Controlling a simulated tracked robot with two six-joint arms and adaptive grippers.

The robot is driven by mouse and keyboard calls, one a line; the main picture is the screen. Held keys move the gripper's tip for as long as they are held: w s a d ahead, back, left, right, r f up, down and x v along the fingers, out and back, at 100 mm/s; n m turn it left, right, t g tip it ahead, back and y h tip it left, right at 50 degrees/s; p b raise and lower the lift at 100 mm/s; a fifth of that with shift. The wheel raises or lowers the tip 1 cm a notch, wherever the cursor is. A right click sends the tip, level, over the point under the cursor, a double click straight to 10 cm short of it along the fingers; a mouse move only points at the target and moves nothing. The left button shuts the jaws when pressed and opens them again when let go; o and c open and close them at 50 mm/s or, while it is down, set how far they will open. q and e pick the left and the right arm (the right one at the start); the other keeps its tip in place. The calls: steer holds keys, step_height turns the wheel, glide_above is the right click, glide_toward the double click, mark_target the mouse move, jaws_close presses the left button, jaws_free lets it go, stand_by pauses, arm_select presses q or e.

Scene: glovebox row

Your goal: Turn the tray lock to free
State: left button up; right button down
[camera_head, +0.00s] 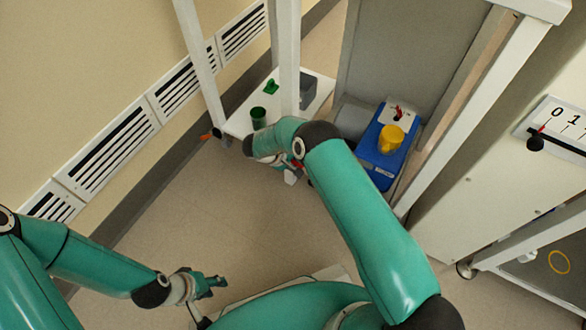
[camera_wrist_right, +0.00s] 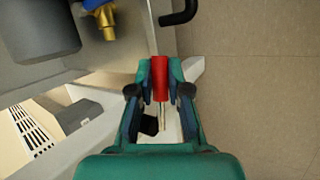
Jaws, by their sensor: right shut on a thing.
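My right gripper (camera_wrist_right: 160,92) is shut on a red handle (camera_wrist_right: 160,78), which stands between its two fingers in the right wrist view. A thin pale rod shows below the handle. What the handle is fixed to is hidden, and I see no lock marking. In the head view my right gripper (camera_head: 291,174) is low beside the white shelf frame, partly hidden by my own arm. My left gripper (camera_head: 207,284) is at the lower left over bare floor, away from the fixtures. Its fingers are too small to tell whether they are open.
A white cabinet with a numbered dial plate (camera_head: 556,122) is at right. Floor is clear at centre left.

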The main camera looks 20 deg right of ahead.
steer(key=shift+a, duration=0.2)
stand_by(0.3)
steer(key=c, duration=1.3)
jaws_free()
steer(key=shift+o, duration=1)
steer(key=shift+d, duration=0.1)
steer(key=shift+r, duration=0.15)
steer(key=v, duration=1.1)
steer(key=shift+w+a+r, duration=0.15)
steer(key=shift+a, duration=0.3)
